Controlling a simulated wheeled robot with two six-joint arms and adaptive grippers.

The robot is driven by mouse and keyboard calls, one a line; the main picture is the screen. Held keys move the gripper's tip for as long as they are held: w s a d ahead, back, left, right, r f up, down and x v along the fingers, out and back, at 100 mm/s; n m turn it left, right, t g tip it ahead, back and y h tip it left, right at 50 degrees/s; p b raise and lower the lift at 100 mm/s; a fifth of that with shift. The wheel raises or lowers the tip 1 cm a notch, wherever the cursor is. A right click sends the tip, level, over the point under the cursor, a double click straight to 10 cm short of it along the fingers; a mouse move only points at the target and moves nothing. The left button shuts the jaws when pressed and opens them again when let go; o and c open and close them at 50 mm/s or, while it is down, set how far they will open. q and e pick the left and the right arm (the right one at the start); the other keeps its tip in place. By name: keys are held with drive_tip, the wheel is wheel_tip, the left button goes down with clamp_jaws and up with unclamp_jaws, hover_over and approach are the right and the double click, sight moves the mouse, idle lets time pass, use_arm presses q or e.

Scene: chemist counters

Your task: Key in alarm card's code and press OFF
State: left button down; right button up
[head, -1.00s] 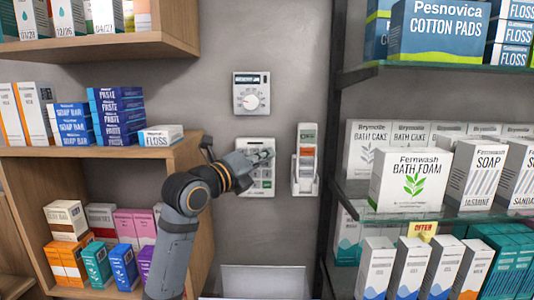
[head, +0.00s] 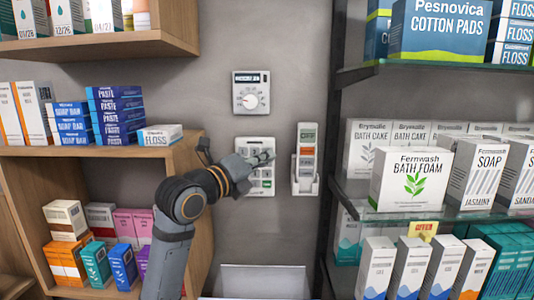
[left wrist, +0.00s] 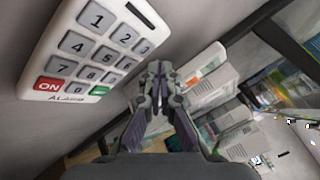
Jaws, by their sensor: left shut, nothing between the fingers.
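The white alarm keypad (head: 268,184) is fixed to the grey wall, partly hidden behind my left gripper (head: 264,158). In the left wrist view the keypad (left wrist: 62,88) shows grey number keys, a red ON key (left wrist: 48,85) and a green key (left wrist: 99,91) whose label is hard to read. My left gripper (left wrist: 158,72) is shut and empty, its fingertips close to the keypad's face; whether they touch a key I cannot tell. I cannot make out an alarm card in these views. My right gripper is not in view.
A white dial unit (head: 251,92) is on the wall above the keypad. A handset in a white wall holder (head: 305,185) is just right of it. A wooden shelf (head: 180,148) stands left, and glass shelves (head: 440,212) with boxes stand right.

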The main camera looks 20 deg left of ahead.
use_arm(q)
drive_tip(key=s, duration=0.2)
drive_tip(key=s+d, duration=0.1)
drive_tip(key=s, duration=0.1)
drive_tip(key=shift+s+d, duration=0.1)
idle(1.8)
drive_tip(key=s+d+f+p, duration=0.1)
drive_tip(key=s+f+p, duration=0.2)
drive_tip(key=f+p, duration=0.3)
wheel_tip(320, 180, down, 3)
drive_tip(key=shift+s+r, duration=0.1)
drive_tip(key=shift+s, duration=0.3)
drive_tip(key=shift+w, duration=0.1)
